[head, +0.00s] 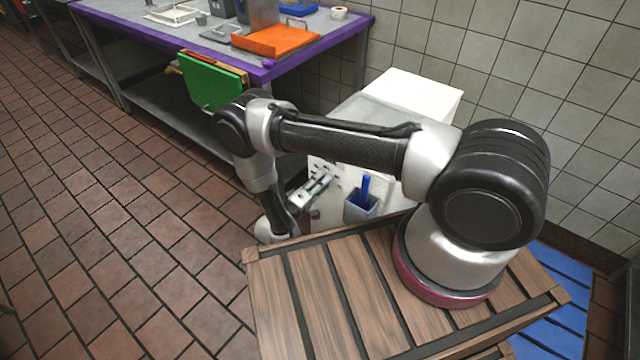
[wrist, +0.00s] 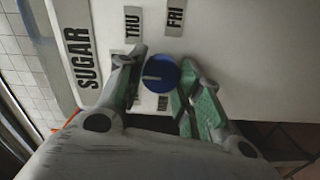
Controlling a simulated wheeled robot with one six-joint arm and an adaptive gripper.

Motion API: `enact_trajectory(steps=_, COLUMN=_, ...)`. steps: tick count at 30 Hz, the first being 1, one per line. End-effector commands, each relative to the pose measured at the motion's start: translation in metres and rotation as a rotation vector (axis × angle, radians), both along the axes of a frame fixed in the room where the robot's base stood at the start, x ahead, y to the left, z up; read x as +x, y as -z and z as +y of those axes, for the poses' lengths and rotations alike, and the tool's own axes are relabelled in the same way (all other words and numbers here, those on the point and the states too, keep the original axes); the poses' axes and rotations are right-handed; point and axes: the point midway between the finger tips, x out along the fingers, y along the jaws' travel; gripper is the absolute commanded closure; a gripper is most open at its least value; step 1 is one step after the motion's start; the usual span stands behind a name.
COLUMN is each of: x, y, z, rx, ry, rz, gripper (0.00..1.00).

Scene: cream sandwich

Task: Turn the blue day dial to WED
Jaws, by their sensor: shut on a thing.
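The blue day dial (wrist: 161,73) sits on a white panel (wrist: 225,45) in the wrist view, with a pale pointer line on its face toward the picture's left. My gripper (wrist: 158,75) has one finger on each side of the dial and is shut on it. A THU label (wrist: 132,24) and a FRI label (wrist: 174,21) show above the dial. A small label (wrist: 163,103) below it is too small and too covered to read surely. No WED label is clearly readable. In the head view my gripper (head: 318,188) is at the white cabinet's front; the dial cannot be made out there.
A large SUGAR label (wrist: 82,57) is left of the dial. In the head view, a holder with a blue handle (head: 364,190) hangs on the cabinet (head: 410,95), right of my gripper. A purple-edged table (head: 310,55) stands behind, with a green board (head: 210,82) at its side.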

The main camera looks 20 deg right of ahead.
Motion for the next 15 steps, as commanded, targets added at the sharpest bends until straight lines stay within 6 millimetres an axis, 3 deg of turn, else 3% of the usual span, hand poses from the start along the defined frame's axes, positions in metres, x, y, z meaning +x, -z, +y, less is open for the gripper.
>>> enact_trajectory(steps=4, x=-0.0014, y=0.0015, z=-0.0004, rx=0.000, ry=-0.001, rz=0.005, gripper=0.89)
enact_trajectory(steps=5, x=-0.0014, y=0.0016, z=-0.0004, rx=0.000, ry=-0.001, rz=0.005, gripper=0.63)
enact_trajectory(steps=8, x=-0.0012, y=0.0014, z=-0.0003, rx=-0.001, ry=0.000, rz=0.004, gripper=0.45)
enact_trajectory(steps=15, x=-0.0006, y=0.0007, z=-0.0002, rx=0.000, ry=0.000, rz=0.002, gripper=0.44)
